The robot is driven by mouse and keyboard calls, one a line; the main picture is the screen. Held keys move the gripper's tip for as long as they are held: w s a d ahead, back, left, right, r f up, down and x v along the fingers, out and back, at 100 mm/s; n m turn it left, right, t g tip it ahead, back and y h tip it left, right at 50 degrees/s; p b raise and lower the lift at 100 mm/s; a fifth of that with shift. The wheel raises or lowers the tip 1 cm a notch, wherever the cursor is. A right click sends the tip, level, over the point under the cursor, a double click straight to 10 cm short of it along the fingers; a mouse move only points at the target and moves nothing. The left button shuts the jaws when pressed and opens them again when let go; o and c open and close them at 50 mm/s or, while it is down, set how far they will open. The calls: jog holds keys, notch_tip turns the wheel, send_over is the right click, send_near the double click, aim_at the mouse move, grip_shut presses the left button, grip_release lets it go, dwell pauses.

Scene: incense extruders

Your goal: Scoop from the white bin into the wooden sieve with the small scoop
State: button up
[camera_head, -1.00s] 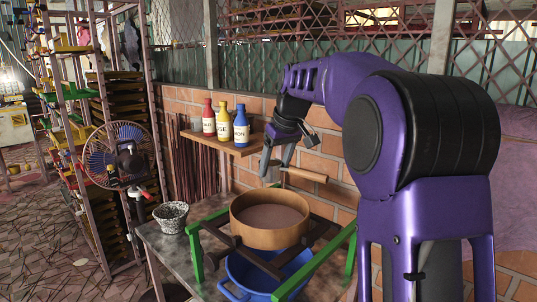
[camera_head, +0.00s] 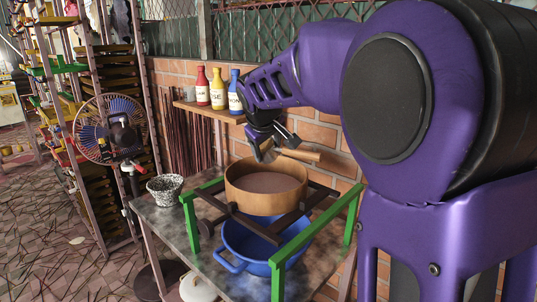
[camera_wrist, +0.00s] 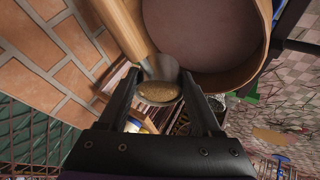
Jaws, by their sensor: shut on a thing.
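My gripper (camera_head: 276,142) is shut on the small scoop, which has a wooden handle (camera_head: 300,155) and a grey metal bowl. In the wrist view, the scoop's bowl (camera_wrist: 158,92) lies between my fingers and holds brown powder. The handle runs to the upper left. The scoop is above the back of the wooden sieve (camera_head: 262,204), apart from its rim in the head view. The round sieve holds brownish material; its rim also shows in the wrist view (camera_wrist: 262,50). A white round container (camera_head: 197,290), possibly the white bin, shows partly at the bottom edge.
The sieve rests on dark bars of a green frame (camera_head: 315,240), over a blue basin (camera_head: 250,245) on a grey table (camera_head: 160,220). A speckled bowl (camera_head: 165,190) stands left. Several bottles (camera_head: 218,90) stand on a wall shelf. A brick wall is behind.

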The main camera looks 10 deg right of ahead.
jog(key=shift+s+f+n+t+h+b, duration=0.1)
jog(key=shift+f+n+t+h+b, duration=0.55)
jog(key=shift+b, duration=2.65)
jog(key=shift+r+t+h+p, duration=0.25)
jog(key=shift+r+t+p, duration=0.2)
jog(key=shift+r+p, duration=0.1)
jog(key=shift+s+f+n+t+h, duration=0.1)
jog(key=shift+f+n+t+h, duration=0.25)
jog(key=shift+t+h, duration=0.4)
jog(key=shift+s+f+n+t+h, duration=0.1)
jog(key=shift+f+n+t+h, duration=0.25)
jog(key=shift+t, duration=0.7)
jog(key=shift+a+f+n+t+h, duration=0.15)
jog(key=shift+n+t+h, duration=0.4)
jog(key=shift+t, duration=0.55)
jog(key=shift+n+t, duration=0.6)
jog(key=shift+t, duration=0.3)
